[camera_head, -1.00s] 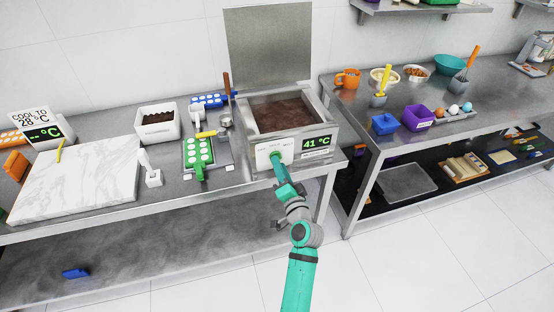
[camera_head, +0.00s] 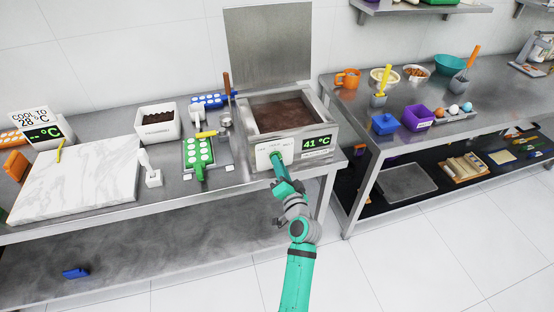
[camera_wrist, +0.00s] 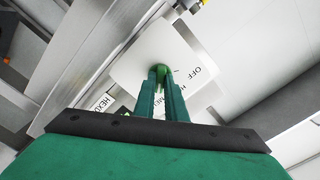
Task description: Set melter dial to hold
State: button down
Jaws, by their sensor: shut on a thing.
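The melter (camera_head: 290,112) stands on the steel table with its lid raised and dark brown chocolate inside. Its front display (camera_head: 318,143) reads 41 °C. Left of the display is a white dial panel (camera_head: 264,151); in the wrist view this panel (camera_wrist: 173,52) bears an "OFF" label and other labels partly hidden by my fingers. My gripper (camera_head: 277,160) is at the panel. In the wrist view my gripper (camera_wrist: 163,78) is shut on the green dial (camera_wrist: 161,69). The dial's exact setting cannot be told, as my fingers cover much of it.
A marble slab (camera_head: 80,178) is at the far left. A second steel table (camera_head: 350,112) stands to the right, with open floor in front.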

jog(key=n, duration=0.3)
dwell(0.4)
jog(key=shift+n, duration=2.3)
jog(key=shift+n, duration=1.1)
jog(key=c, duration=2.2)
grip_release()
jog(key=shift+n, duration=0.3)
jog(key=o, duration=0.5)
